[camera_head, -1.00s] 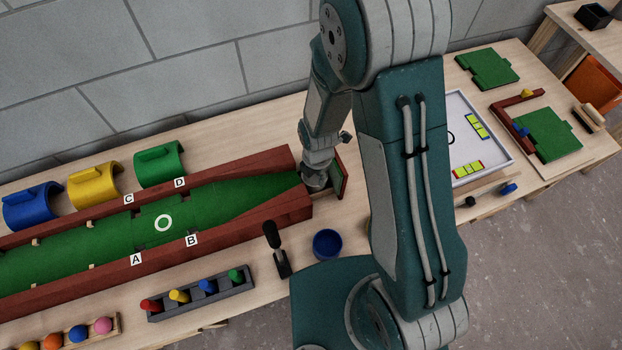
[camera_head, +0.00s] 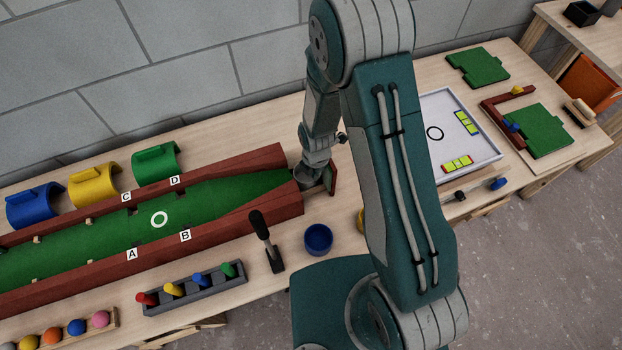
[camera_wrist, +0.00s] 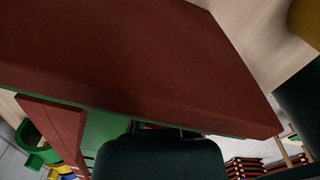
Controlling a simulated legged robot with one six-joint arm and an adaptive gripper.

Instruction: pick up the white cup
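I see no white cup in either view. My gripper (camera_head: 306,178) is at the right end of the green lane, low between its dark red side rails, partly small and far in the head view. I cannot make out its fingertips there. In the wrist view a dark red rail fills much of the picture close to the camera, and dark rounded parts, likely my gripper (camera_wrist: 215,150), show at the bottom and right edge. Whether the fingers are open or shut does not show.
The green lane (camera_head: 90,245) has red rails (camera_head: 240,215). A blue cup (camera_head: 318,238) and a black lever (camera_head: 262,235) stand in front of it. A peg rack (camera_head: 190,294) lies front left. A white tray (camera_head: 485,150) lies to the right, beyond my arm.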

